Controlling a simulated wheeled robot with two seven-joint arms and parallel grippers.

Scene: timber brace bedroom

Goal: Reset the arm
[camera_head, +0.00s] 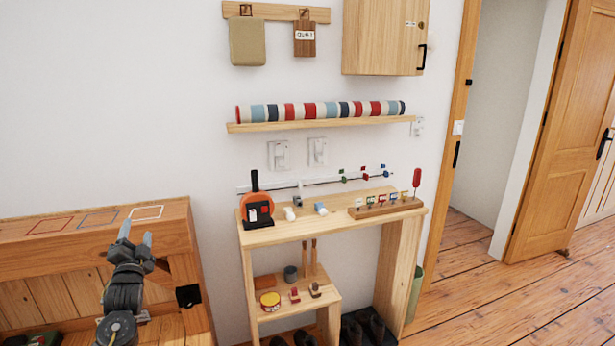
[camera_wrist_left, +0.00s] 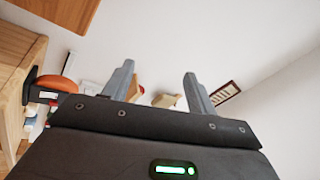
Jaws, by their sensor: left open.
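My left gripper (camera_head: 136,240) is at the lower left of the head view, raised in front of a wooden bench-like unit (camera_head: 180,222). Its two fingers point up and stand apart with nothing between them. In the left wrist view the fingers of my left gripper (camera_wrist_left: 160,90) also stand apart and empty, against the white wall. My right gripper does not show in either view.
A wooden console table (camera_head: 345,224) stands right of my left arm, bearing an orange-and-black device (camera_head: 257,212) and a small rack (camera_head: 385,208). Above it are a shelf with a striped roll (camera_head: 320,110) and a wall cabinet (camera_head: 385,35). Open floor (camera_head: 530,300) lies at right.

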